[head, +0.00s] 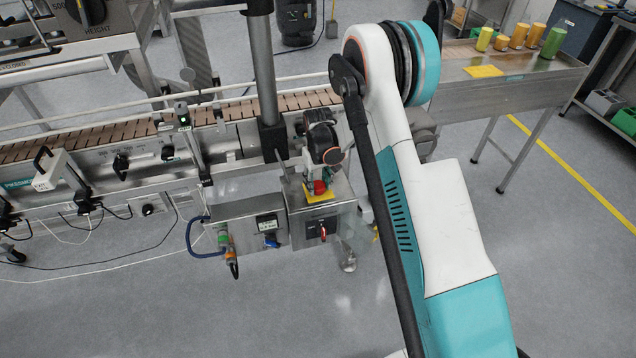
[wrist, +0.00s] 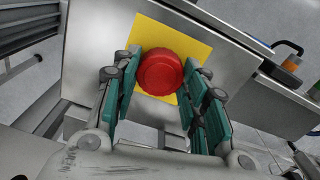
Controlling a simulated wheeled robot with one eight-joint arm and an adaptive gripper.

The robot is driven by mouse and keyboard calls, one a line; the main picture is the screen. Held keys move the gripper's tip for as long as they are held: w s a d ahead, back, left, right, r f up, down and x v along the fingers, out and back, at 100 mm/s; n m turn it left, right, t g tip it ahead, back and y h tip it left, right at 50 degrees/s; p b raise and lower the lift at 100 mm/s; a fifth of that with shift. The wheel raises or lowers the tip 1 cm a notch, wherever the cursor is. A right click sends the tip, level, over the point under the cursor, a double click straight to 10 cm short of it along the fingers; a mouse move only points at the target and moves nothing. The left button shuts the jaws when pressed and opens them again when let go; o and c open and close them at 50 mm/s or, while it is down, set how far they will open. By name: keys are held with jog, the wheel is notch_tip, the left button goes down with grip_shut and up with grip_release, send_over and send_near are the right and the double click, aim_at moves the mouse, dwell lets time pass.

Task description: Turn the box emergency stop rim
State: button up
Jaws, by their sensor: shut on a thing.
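The emergency stop is a red round button with a ridged rim (wrist: 161,71) on a yellow square plate (wrist: 200,47) on top of a steel box. In the head view the red button (head: 319,187) shows just under my gripper (head: 312,180), above the box (head: 340,212). In the wrist view my gripper (wrist: 160,88) has its green-padded fingers on the left and right sides of the red rim. It is shut on the rim.
A second steel box (head: 245,226) with a small display and cables adjoins on the left. A vertical post (head: 264,70) and the conveyor (head: 120,130) stand behind. A steel table (head: 520,65) with yellow and green cups is at the back right. The floor in front is clear.

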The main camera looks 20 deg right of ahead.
jog(key=shift+m, duration=1.6)
jog(key=o, duration=1.1)
notch_tip(320, 180, up, 12)
